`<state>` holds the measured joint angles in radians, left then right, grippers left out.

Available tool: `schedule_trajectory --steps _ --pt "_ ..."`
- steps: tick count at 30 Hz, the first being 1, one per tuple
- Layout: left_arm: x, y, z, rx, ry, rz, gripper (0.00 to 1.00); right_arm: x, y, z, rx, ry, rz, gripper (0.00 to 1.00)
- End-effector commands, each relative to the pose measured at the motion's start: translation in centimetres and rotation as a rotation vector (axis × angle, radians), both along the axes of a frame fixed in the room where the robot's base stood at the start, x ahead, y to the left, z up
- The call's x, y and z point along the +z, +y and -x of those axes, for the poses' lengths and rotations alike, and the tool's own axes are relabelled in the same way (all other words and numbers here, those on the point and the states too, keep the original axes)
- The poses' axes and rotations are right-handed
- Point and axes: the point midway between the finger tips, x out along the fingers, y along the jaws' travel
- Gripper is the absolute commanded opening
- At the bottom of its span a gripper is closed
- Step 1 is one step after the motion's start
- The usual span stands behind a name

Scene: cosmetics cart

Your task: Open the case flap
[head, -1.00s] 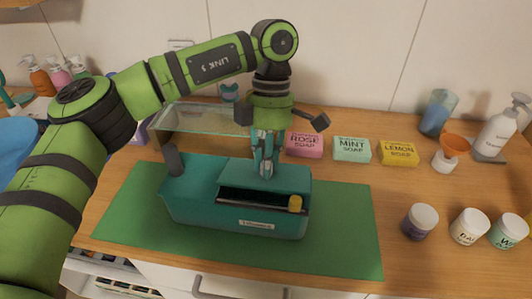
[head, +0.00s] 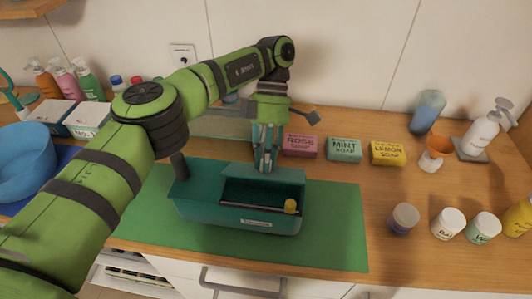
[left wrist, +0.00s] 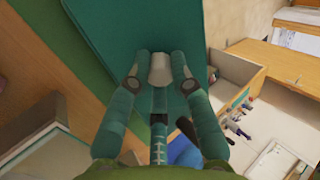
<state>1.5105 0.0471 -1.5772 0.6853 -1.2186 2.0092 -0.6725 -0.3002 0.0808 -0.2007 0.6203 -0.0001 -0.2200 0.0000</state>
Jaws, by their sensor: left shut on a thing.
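The teal case (head: 185,200) stands on the green mat, with a label and a yellow knob (head: 291,206) at its front. Its top is partly open and shows a dark inside. The flap (head: 225,174) is the teal panel at the back of this opening. My left gripper (head: 267,162) points down at the flap's back part and is shut on it. In the left wrist view my fingers (left wrist: 160,68) close around a pale tab in front of a teal surface (left wrist: 140,25). The exact grip is partly hidden. My right gripper is not in view.
A dark upright post (head: 179,165) rises at the case's left end. Rose, mint (head: 344,150) and lemon soap boxes stand behind on the right. Several jars (head: 448,224) are at the right. A blue bowl (head: 25,165) is at the left. The green mat (head: 335,225) is bare right of the case.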

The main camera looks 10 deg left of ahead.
Motion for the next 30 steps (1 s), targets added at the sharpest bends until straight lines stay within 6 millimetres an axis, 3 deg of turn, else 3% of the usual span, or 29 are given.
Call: schedule_trajectory --steps 11,12,13,24,30 --pt "0.0 0.0 0.0 0.000 0.002 0.000 0.00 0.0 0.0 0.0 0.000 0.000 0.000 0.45" --pt "0.0 0.0 0.0 0.000 0.002 0.000 0.34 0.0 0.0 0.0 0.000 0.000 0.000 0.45" --pt "0.0 0.0 0.0 0.000 0.002 0.000 0.46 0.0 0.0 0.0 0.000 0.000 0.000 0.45" --pt "0.2 0.0 0.0 0.000 0.001 0.000 0.47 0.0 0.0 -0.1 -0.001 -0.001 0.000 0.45" --pt "2.6 0.1 -0.1 0.001 -0.005 -0.003 0.47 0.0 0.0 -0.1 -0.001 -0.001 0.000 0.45"
